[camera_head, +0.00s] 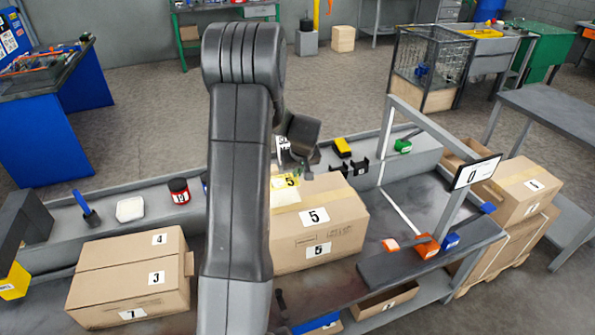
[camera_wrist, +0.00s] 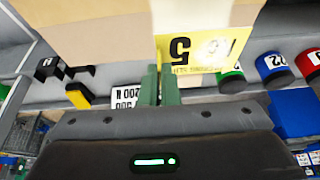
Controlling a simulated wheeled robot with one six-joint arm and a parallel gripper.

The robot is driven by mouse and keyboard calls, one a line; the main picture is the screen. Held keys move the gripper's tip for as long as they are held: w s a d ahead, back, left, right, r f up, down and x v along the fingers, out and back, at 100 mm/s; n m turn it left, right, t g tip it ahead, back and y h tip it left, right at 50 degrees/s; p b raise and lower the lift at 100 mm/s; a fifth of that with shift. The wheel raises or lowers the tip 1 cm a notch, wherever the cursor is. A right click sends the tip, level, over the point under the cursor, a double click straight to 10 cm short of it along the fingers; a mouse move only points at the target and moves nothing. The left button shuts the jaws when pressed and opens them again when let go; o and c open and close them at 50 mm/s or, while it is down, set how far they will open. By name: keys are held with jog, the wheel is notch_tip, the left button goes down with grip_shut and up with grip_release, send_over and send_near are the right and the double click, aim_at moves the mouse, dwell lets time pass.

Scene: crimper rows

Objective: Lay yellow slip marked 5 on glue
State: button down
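The yellow slip marked 5 (camera_wrist: 195,50) is at my gripper's fingertips in the wrist view, its print upside down there. My gripper (camera_wrist: 162,85) has its green fingers close together, with a yellow edge of the slip between them. In the head view the slip (camera_head: 284,182) shows over the top of the middle carton (camera_head: 292,246), which bears white labels marked 5. My gripper (camera_head: 305,168) is just above that carton, partly hidden by my arm. I cannot tell whether the slip touches the carton. I cannot make out any glue; a pale yellow strip (camera_head: 284,197) runs across the carton top.
A carton marked 4, 3 and 7 (camera_head: 128,280) stands to the left. A metal frame (camera_head: 452,200) with a sign marked 0 rises to the right. Behind are a red jar (camera_head: 179,191), a yellow block (camera_head: 342,147) and a green jar (camera_head: 403,146).

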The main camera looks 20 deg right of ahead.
aim_at(298, 182)
jog(key=shift+f+b, duration=2.9)
jog(key=shift+f, duration=0.35)
jog(key=c, duration=1.6)
grip_release()
jog(key=b+v, duration=0.1)
jog(key=v, duration=1.2)
jog(key=shift+s+r, duration=0.15)
jog(key=shift+r, duration=0.25)
jog(key=shift+f, duration=0.15)
